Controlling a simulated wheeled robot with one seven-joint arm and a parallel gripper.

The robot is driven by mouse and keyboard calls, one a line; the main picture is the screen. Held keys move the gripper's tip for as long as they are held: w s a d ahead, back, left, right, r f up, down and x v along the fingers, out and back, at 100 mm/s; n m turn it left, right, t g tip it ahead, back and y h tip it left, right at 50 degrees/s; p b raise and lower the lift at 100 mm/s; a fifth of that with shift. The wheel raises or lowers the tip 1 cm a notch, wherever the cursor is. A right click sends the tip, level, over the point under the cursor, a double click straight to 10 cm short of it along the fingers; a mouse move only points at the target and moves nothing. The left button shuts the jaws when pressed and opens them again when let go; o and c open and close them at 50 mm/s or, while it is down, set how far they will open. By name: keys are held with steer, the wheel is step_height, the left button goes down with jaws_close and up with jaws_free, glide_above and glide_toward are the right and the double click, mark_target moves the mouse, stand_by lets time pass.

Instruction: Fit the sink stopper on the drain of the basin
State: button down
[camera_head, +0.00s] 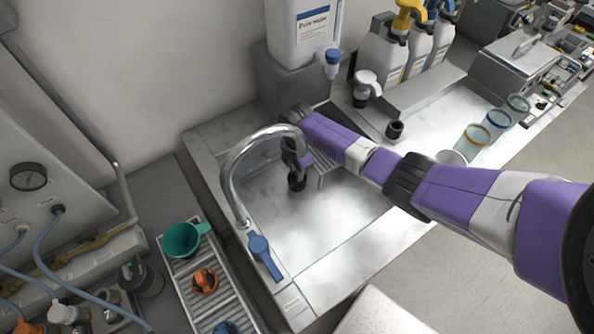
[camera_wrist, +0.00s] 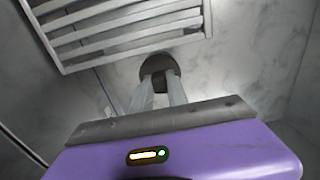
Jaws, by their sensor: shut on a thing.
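My gripper (camera_wrist: 160,80) is shut on a dark round stopper (camera_wrist: 173,67), which shows at its fingertips in the wrist view. In the head view my gripper reaches down into the metal basin (camera_head: 325,225), behind the tap's spout. The dark stopper (camera_head: 297,183) is low in the basin under my gripper. I cannot tell whether it touches the basin floor. The drain cannot be made out in either view; the stopper or gripper may cover it.
The curved tap (camera_head: 228,172) with a blue lever (camera_head: 263,257) arches close to my gripper. A slatted rack (camera_wrist: 125,25) lies beside the stopper. A small black cup-like piece (camera_head: 395,129), pump bottles and clear cups (camera_head: 474,137) stand right of the basin. The front basin floor is clear.

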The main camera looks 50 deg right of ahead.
steer(key=shift+f, duration=0.1)
steer(key=shift+f+b, duration=0.85)
steer(key=shift+f, duration=0.15)
steer(key=shift+f, duration=0.1)
steer(key=shift+f+b, duration=0.3)
steer(key=shift+f, duration=0.1)
steer(key=c, duration=1.2)
jaws_free()
